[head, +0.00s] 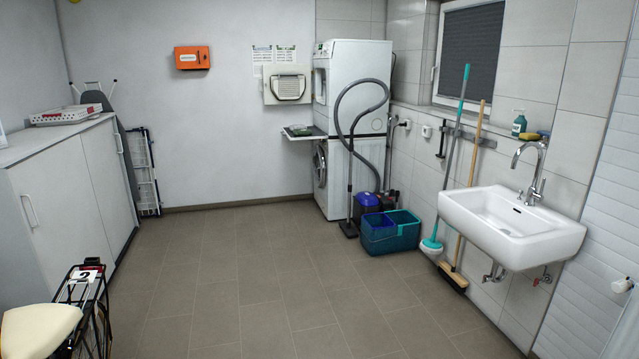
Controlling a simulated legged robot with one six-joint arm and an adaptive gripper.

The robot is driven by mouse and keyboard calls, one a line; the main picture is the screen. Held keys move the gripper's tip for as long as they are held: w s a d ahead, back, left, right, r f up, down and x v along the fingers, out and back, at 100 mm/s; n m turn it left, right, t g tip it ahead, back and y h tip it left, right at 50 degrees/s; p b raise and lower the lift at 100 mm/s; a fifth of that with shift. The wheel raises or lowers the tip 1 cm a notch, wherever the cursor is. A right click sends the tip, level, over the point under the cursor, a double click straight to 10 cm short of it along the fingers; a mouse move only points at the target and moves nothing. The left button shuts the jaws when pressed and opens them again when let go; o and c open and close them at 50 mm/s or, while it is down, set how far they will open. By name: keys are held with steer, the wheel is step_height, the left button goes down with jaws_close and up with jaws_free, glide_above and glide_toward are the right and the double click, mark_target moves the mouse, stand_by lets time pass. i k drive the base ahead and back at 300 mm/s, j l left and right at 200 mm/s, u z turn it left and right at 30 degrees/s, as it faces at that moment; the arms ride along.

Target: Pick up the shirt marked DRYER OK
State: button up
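I cannot make out a shirt or a DRYER OK mark in the head view. A small flat green item (298,130) lies on a pull-out shelf (303,136) of the stacked machines at the back. It is too small to tell whether it is cloth. The white upper machine (352,90) stands on the lower machine (335,180); the lower one's round door faces left. The upper machine's door (287,88) appears swung open to the left.
A wide tiled floor (260,280) is clear. White cabinets (75,190) line the left. A teal bucket (395,235), mop (432,245), broom (452,278) and sink (515,235) are right.

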mark_target(302, 132)
steer(key=i+u, duration=0.2)
steer(key=i, duration=0.5)
steer(key=i+l+u, duration=0.2)
steer(key=i, duration=0.5)
steer(key=i+u, duration=0.25)
steer(key=i, duration=2.65)
steer(key=i+j, duration=0.1)
steer(key=i, duration=1.35)
steer(key=i+j, duration=0.1)
steer(key=i, duration=1.4)
steer(key=i+l+z, duration=0.15)
steer(key=i+z, duration=0.2)
steer(key=i, duration=0.25)
steer(key=i+z, duration=0.35)
steer(key=i, duration=0.2)
steer(key=i+j+z, duration=0.3)
steer(key=i, duration=0.3)
steer(key=i+j+z, duration=0.25)
steer(key=j+z, duration=0.25)
steer(key=j, duration=0.25)
